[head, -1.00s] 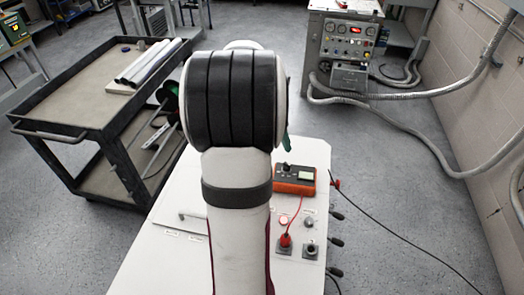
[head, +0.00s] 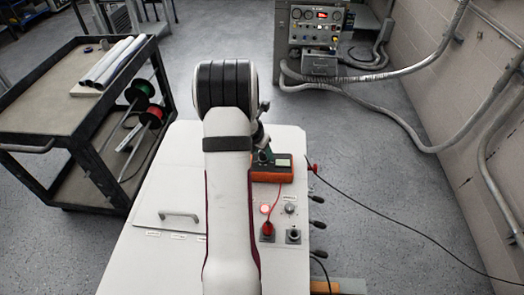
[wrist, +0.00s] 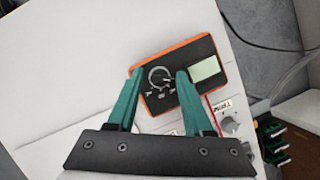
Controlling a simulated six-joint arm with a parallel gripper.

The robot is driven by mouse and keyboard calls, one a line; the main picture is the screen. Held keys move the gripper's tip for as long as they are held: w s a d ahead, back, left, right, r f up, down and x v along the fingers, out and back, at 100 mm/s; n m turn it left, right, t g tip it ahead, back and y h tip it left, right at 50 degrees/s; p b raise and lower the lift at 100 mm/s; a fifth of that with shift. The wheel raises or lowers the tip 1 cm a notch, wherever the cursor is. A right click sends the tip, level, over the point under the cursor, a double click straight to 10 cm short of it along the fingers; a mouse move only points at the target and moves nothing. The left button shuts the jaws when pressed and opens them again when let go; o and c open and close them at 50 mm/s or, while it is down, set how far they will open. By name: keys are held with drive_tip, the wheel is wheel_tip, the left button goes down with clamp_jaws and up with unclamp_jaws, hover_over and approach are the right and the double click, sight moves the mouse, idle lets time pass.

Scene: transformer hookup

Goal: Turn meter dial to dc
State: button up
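The meter (head: 271,174) is an orange-edged box with a dark face, lying on the white panel top; it also shows in the wrist view (wrist: 192,98). Its round dial (wrist: 160,78) has markings around it, too small to read, so I cannot tell its setting. A pale display (wrist: 205,68) sits to the right of the dial. My gripper (wrist: 160,74) is open, with its teal fingers on either side of the dial in the picture. I cannot tell whether they touch it. In the head view my arm partly hides the gripper and the meter.
A red plug with a cable (head: 267,228) stands on the panel below the meter, near a glowing red lamp (head: 265,209) and a dark socket (head: 293,236). A handle (head: 180,216) lies left. Black levers (head: 316,198) stick out at the right edge. A cart (head: 50,95) stands left.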

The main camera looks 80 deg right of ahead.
clamp_jaws()
drive_tip(key=m+g, duration=0.1)
drive_tip(key=m, duration=0.2)
drive_tip(key=shift+w+d+m+y, duration=0.1)
drive_tip(key=shift+m+y, duration=0.3)
drive_tip(key=m, duration=0.2)
drive_tip(key=m+g+y, duration=0.1)
drive_tip(key=m, duration=0.1)
drive_tip(key=shift+m+y, duration=0.3)
drive_tip(key=m+y, duration=0.1)
drive_tip(key=m, duration=0.2)
drive_tip(key=shift+d+m, duration=0.15)
drive_tip(key=shift+m, duration=0.15)
drive_tip(key=shift+d+m+y, duration=0.1)
drive_tip(key=shift+m+y, duration=0.8)
drive_tip(key=shift+m, duration=0.9)
